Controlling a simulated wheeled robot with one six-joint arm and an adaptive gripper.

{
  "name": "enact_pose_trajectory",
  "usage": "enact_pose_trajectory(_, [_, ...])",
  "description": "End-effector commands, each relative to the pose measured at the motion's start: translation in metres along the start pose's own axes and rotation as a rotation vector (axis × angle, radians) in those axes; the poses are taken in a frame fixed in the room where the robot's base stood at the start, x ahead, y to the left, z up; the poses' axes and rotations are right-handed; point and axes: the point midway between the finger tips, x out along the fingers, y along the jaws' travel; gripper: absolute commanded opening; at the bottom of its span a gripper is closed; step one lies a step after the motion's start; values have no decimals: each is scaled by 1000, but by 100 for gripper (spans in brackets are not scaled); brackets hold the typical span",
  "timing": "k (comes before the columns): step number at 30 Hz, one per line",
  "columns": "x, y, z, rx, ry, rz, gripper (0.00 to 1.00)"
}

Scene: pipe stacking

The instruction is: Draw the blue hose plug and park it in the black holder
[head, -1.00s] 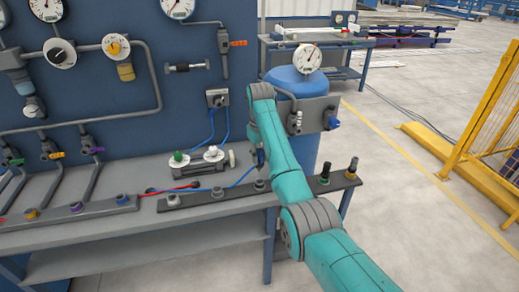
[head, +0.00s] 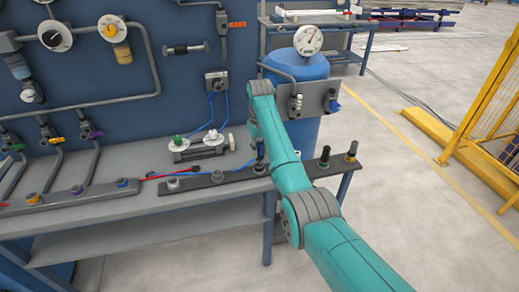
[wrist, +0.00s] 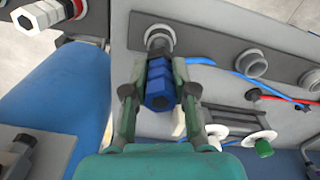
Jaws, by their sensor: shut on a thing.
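The blue hose plug (wrist: 158,88) is between the two fingers of my gripper (wrist: 160,110) in the wrist view. It points at a grey ring socket (wrist: 160,36) of the black holder strip (wrist: 205,35), and its far end is at the ring. I cannot tell how deep it sits. In the head view the plug (head: 260,149) stands upright over a socket of the black holder (head: 215,180), and my gripper is mostly hidden behind my teal arm. Dark plugs stand at the holder's right end.
A blue tank (head: 298,68) with a gauge stands behind my arm. A valve block with white and green knobs (head: 197,145) sits behind the holder. A red hose (head: 165,175) and blue hose lie on the bench. A yellow fence (head: 485,110) is at right.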

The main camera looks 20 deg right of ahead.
Motion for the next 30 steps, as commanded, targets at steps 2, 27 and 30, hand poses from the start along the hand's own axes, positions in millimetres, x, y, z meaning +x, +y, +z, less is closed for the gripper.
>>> enact_pose_trajectory(2, [0, 0, 0, 0, 1, 0, 0])
enact_pose_trajectory(27, [13, 0, 0, 0, 0, 0, 0])
enact_pose_trajectory(30, [13, 0, 0, 0, 0, 0, 0])
